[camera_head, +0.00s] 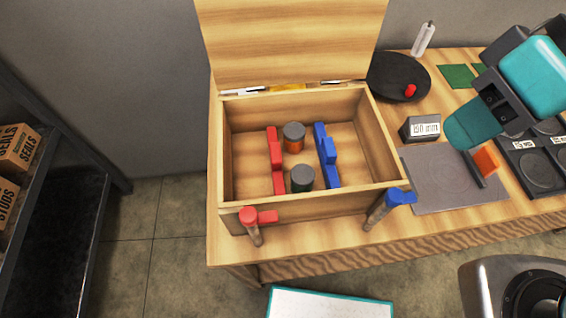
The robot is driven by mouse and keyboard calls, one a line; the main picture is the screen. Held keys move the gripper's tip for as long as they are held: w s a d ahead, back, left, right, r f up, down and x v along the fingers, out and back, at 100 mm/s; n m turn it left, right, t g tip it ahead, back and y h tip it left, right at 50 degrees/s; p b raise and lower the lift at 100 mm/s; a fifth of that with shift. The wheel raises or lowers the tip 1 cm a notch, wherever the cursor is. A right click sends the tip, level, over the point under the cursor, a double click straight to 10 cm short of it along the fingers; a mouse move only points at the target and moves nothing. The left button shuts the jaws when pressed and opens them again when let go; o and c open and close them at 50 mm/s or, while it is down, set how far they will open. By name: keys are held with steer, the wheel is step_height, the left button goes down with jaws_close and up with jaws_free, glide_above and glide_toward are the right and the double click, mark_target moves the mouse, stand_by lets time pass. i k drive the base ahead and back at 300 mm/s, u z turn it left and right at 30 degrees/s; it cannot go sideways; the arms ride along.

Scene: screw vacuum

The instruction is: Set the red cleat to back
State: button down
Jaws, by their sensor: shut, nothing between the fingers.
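A narrow red stepped strip (276,160) runs front to back inside the box, at left. I cannot tell which of them is the red cleat. My arm comes in from the upper right, its teal end over the grey mat. What looks like my gripper (474,169) is a dark bar below that end, shut and empty, well to the right of the box and apart from both red parts.
The box lid (290,40) stands open at the back. A blue turn-piece (399,196) is at front right. A black dish (385,75) and grey block (420,128) stand right.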

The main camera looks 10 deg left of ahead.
mark_target(275, 157)
steer(key=u, duration=0.05)
steer(key=k, duration=0.5)
steer(key=z, duration=0.5)
steer(key=i, duration=0.75)
steer(key=u, duration=1.6)
